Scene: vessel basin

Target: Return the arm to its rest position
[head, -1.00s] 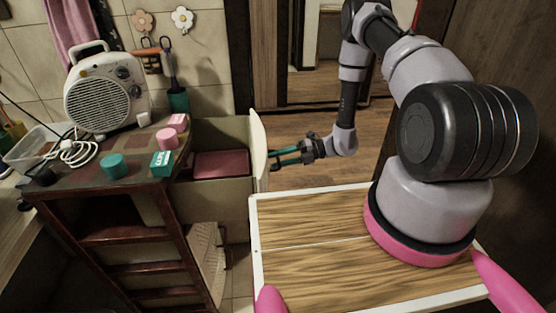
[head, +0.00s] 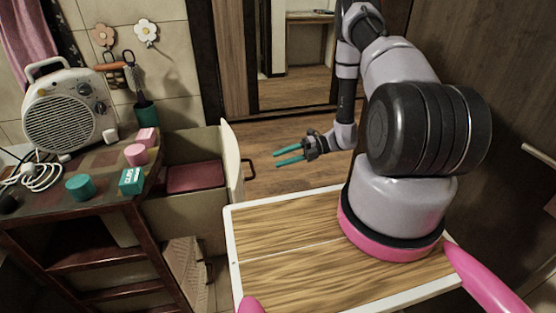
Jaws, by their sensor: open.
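My gripper (head: 290,155) is at the end of my arm, in the middle of the head view. Its two teal fingers are apart with nothing between them, and they point left. It hangs over open wooden floor, to the right of the open drawer and apart from its front. My arm (head: 345,95) is bent, with its upper links raised and its forearm reaching down to the wrist. The arm's base stands on my wood-topped platform.
An open drawer (head: 233,165) with a dark red item (head: 195,177) inside juts from a wooden cabinet (head: 75,235). On the cabinet top are a fan heater (head: 68,112), a teal cylinder (head: 80,187), a teal box (head: 131,181) and pink pieces (head: 137,154). The floor (head: 290,180) beyond is clear.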

